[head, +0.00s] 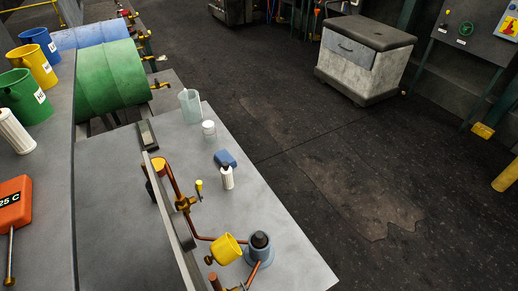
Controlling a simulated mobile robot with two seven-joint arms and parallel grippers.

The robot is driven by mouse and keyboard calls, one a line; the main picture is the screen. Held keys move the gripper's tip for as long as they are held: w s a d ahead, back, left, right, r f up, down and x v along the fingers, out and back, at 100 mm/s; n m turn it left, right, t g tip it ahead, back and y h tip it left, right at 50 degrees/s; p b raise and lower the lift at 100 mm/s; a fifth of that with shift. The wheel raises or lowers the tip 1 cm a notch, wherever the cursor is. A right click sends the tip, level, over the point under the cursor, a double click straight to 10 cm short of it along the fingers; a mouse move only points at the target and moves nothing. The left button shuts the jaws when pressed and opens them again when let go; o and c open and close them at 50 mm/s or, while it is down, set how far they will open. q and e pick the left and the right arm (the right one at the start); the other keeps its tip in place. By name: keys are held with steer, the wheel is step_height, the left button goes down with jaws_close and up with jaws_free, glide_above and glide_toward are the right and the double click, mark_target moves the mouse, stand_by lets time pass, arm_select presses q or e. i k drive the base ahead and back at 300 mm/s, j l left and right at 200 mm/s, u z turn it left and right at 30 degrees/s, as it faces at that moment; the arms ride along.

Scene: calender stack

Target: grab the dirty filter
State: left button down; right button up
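No filter is plainly marked as dirty. A dark grey, round-topped piece (260,240) sits in a blue-grey cup-shaped housing (258,253) near the front of the metal table; I cannot tell whether it is the dirty filter. A yellow cup (226,249) lies tilted beside it, among copper pipes (176,185). A white ribbed cylinder (15,131), which looks like a clean filter, stands on the grey surface at the far left. Neither of my grippers shows in the head view.
A thin upright panel (172,222) borders the pipes. Open floor extends right.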

mark_target(260, 241)
steer(key=i+l+u, duration=0.2)
steer(key=u, duration=0.25)
steer(key=i+l+u, duration=0.15)
steer(key=l+u, duration=0.2)
steer(key=u, duration=0.15)
steer(key=i+l+u, duration=0.1)
steer(key=l+u, duration=0.7)
steer(key=u, duration=0.15)
steer(key=l+u, duration=0.45)
